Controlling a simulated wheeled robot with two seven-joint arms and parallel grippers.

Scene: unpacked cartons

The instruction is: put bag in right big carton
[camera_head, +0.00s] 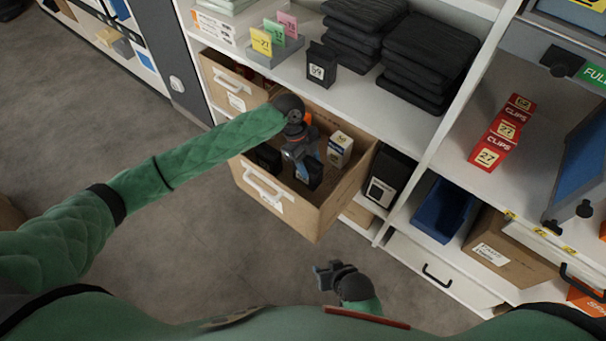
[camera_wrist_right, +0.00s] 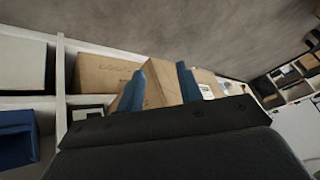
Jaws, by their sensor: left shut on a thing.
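The right big carton (camera_head: 322,216) is brown, open at the top and sticks out from the shelf, with a white handle on its front. My left gripper (camera_head: 309,168) reaches down into it and is shut on a small black bag (camera_head: 314,178), which is inside the carton's opening. Whether the bag touches the carton's floor I cannot tell. My right gripper (camera_head: 322,275) is low in the head view, in front of the carton and apart from it. Its two blue fingers (camera_wrist_right: 162,88) stand apart with nothing between them in the right wrist view.
The carton also holds a white box (camera_head: 340,148) and a dark item (camera_head: 266,156). A second carton (camera_head: 228,90) stands to its left. Above, the shelf bears a labelled black bag (camera_head: 321,66) and folded black stacks (camera_head: 428,55). A blue bin (camera_head: 443,208) is at right. Floor at left is clear.

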